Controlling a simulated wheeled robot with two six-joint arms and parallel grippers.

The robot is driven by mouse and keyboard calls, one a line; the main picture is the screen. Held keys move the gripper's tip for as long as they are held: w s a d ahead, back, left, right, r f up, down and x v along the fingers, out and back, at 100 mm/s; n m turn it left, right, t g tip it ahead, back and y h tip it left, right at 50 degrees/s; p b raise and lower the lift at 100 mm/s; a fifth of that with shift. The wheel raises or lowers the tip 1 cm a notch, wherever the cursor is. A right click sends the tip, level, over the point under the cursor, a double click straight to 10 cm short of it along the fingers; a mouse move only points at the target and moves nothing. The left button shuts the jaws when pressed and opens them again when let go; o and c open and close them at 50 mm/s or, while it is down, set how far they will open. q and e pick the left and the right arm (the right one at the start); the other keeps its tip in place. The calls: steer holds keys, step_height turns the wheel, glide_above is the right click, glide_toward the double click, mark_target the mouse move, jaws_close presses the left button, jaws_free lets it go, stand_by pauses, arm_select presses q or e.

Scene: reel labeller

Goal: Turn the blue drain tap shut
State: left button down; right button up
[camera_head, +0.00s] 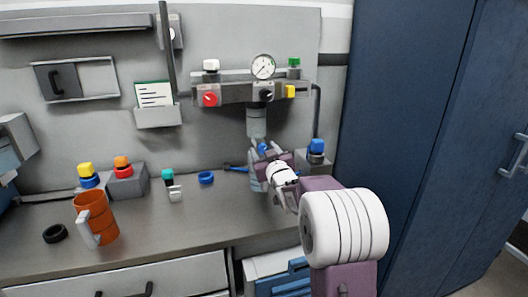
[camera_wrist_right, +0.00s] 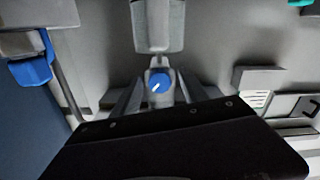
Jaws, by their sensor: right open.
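The blue drain tap (camera_head: 262,147) is a small round knob below the grey cylindrical bowl (camera_head: 256,121) of the wall unit. In the right wrist view the tap (camera_wrist_right: 160,82) faces the camera, with a slanted white mark on its face. My right gripper (camera_head: 267,156) is at the tap and partly covers it in the head view. In the right wrist view its two fingers (camera_wrist_right: 158,94) are open, one on either side of the tap. I see gaps between fingers and knob, with no clear contact. My left gripper is out of view.
Above are a pressure gauge (camera_head: 263,66), a red knob (camera_head: 209,99) and a black knob (camera_head: 266,95). A blue-topped box (camera_head: 316,151) stands close on the right. An orange mug (camera_head: 95,217) and a blue ring (camera_head: 206,177) are on the bench. The bench front is mostly clear.

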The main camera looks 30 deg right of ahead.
jaws_close()
steer(key=shift+f+n+b, duration=0.2)
steer(key=shift+n+b, duration=1.2)
steer(key=shift+b, duration=0.05)
steer(key=n+b, duration=0.5)
steer(key=n, duration=0.1)
steer(key=n+b, duration=0.3)
steer(key=n, duration=0.1)
steer(key=shift+n, duration=0.4)
steer(key=shift+n+b, duration=0.95)
steer(key=shift+n, duration=1.05)
steer(key=shift+r+n, duration=0.1)
steer(key=shift+n, duration=0.2)
jaws_free()
steer(key=shift+a, duration=0.1)
